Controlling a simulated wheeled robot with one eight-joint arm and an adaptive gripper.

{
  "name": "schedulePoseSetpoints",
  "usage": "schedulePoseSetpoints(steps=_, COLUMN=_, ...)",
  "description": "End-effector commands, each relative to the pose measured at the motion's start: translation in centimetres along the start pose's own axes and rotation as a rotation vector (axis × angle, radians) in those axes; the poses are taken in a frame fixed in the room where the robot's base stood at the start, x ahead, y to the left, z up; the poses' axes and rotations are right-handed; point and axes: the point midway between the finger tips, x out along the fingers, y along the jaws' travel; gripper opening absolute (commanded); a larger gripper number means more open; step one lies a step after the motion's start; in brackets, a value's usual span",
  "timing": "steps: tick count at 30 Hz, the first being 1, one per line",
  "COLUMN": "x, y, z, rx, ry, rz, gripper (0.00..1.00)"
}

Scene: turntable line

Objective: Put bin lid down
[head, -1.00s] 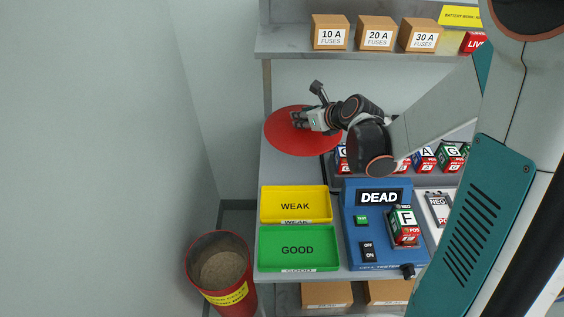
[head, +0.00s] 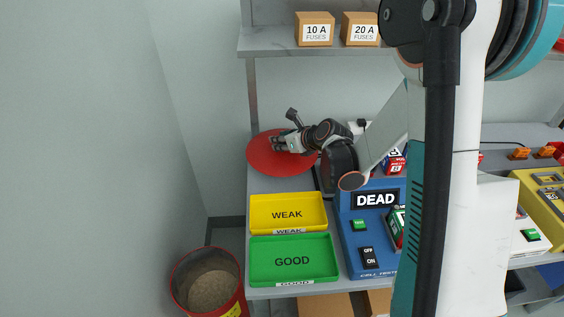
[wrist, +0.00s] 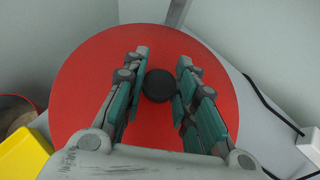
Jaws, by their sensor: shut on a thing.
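The bin lid (head: 262,161) is a round red disc at the back left corner of the grey bench, behind the yellow tray. It fills much of the wrist view (wrist: 85,80), with a black knob (wrist: 159,86) at its middle. My gripper (head: 280,144) is shut on this knob, one finger on each side. I cannot tell whether the lid rests on the bench or hangs just above it. The red bin (head: 240,293) stands open on the floor at the front left, with grey-brown fill inside.
A yellow WEAK tray (head: 287,214) and a green GOOD tray (head: 292,261) sit in front of the lid. A blue tester (head: 369,229) reading DEAD is to their right. A shelf (head: 275,42) with fuse boxes overhangs the back. My arm hides much of the right side.

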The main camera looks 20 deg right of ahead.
Motion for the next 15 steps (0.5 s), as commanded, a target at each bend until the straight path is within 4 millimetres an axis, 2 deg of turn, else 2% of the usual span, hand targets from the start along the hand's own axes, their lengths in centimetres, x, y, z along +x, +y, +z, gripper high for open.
schedulePoseSetpoints(steps=1, x=0.6, y=0.0, z=-0.9, rx=0.000, ry=0.000, rz=0.000, gripper=0.00)
schedulePoseSetpoints(steps=10, x=1.8, y=0.0, z=-2.5, rx=0.000, ry=0.000, rz=0.000, gripper=0.00)
schedulePoseSetpoints(steps=15, x=3.2, y=0.0, z=-4.7, rx=0.000, ry=0.000, rz=0.000, gripper=0.00)
